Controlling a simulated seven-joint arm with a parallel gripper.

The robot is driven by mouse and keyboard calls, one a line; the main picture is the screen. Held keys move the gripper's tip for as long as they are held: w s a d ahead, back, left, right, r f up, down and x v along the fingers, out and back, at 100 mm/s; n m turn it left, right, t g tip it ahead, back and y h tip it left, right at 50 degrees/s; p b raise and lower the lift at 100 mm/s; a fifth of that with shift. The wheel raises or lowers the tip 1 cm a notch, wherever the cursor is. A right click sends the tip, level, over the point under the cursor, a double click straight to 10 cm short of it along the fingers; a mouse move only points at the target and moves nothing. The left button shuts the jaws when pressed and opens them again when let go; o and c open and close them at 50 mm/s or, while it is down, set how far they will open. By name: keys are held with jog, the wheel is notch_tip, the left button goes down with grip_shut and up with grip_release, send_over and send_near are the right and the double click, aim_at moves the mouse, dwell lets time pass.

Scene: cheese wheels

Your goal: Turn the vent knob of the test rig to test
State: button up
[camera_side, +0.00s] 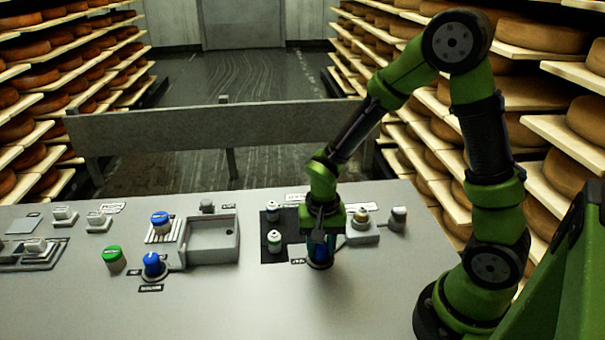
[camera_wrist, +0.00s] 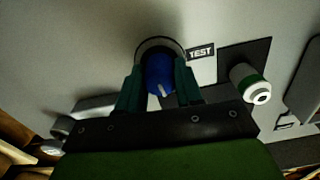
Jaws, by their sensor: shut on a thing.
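The vent knob (camera_wrist: 160,74) is blue with a pale pointer mark, seen between my fingers in the wrist view. A grey ring surrounds its base, and a label reading TEST (camera_wrist: 201,52) lies at its upper right there. The pointer mark slants toward the lower right of the wrist view, away from the label. In the side view the knob (camera_side: 320,254) is mostly hidden by my fingers. My gripper (camera_side: 319,250) points down over it; in the wrist view my gripper (camera_wrist: 159,85) is shut on the knob, one finger on each side.
A small box with a knob (camera_side: 361,226) and a grey knob (camera_side: 398,218) stand to the right. A grey tray (camera_side: 212,257) and another blue knob (camera_side: 152,262) lie further left.

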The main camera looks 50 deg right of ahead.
jog(key=n, duration=0.8)
jog(key=shift+n, duration=0.4)
jog(key=n, duration=0.4)
jog(key=shift+n, duration=1.9)
jog(key=o, duration=1)
jog(key=shift+o, duration=0.2)
jog(key=shift+r, duration=0.1)
